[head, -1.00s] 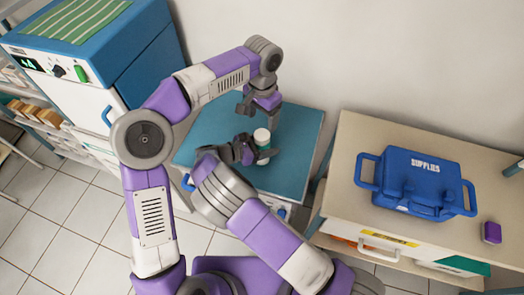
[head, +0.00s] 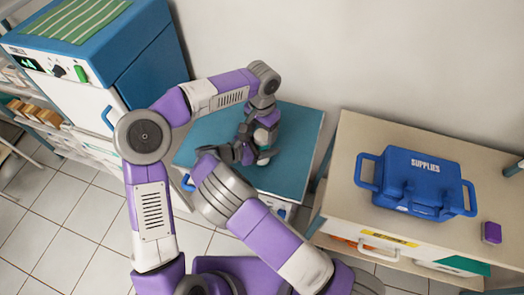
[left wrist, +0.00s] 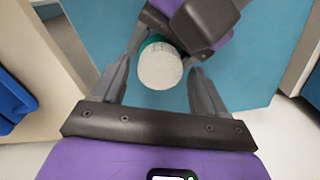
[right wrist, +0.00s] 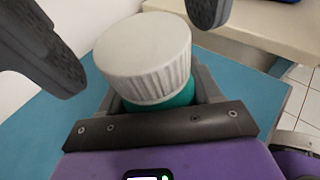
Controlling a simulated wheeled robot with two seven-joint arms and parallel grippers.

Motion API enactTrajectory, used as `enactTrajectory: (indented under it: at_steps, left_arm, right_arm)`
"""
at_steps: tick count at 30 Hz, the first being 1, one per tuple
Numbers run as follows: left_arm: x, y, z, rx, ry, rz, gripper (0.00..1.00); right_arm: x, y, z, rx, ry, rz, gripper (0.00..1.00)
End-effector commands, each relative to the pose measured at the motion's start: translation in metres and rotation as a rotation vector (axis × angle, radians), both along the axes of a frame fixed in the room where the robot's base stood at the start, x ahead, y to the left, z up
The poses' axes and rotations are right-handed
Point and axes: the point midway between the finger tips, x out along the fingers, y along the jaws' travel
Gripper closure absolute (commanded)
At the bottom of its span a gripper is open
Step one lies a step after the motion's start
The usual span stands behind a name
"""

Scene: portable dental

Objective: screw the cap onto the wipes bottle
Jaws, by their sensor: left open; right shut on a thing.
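The wipes bottle (right wrist: 160,98) is teal, and a ribbed white cap (right wrist: 146,58) sits on its top. Whether the cap is threaded on cannot be told. My right gripper (head: 262,154) is shut on the bottle's body from the side, holding it upright at the teal-topped cart. My left gripper (head: 258,125) points down above the cap. In the left wrist view its open fingers stand on both sides of the white cap (left wrist: 160,67), apart from it. The right wrist view shows the left fingertips above and around the cap. The bottle's lower part is hidden.
The teal cart top (head: 295,125) has free room around the bottle. A blue supplies case (head: 418,180) and a small purple item (head: 491,232) lie on the cream cabinet at right. A blue-and-white machine (head: 110,55) stands at left.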

Motion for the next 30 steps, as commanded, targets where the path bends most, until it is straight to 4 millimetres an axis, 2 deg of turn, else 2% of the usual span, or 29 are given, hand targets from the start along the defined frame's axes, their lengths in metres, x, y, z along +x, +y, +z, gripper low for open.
enactTrajectory:
  at_steps: [4,13,24,30]
  left_arm:
    - [0.0001,0.0001,-0.0092,-0.001,-0.001,0.000,0.27]
    - [0.0001,-0.0001,-0.0106,-0.001,-0.002,0.000,0.27]
    - [0.0001,0.0001,-0.0105,-0.001,-0.001,0.000,0.83]
    - [0.0001,0.0002,-0.0105,0.000,-0.001,-0.003,0.84]
  right_arm:
    - [0.0001,0.0000,0.0002,0.000,0.000,0.000,1.00]
    - [0.0001,0.0000,0.0002,0.000,0.000,0.000,1.00]
    - [0.0001,0.0000,0.0002,0.000,0.000,0.000,1.00]
    - [0.0000,-0.0001,0.0002,0.000,0.000,0.000,1.00]
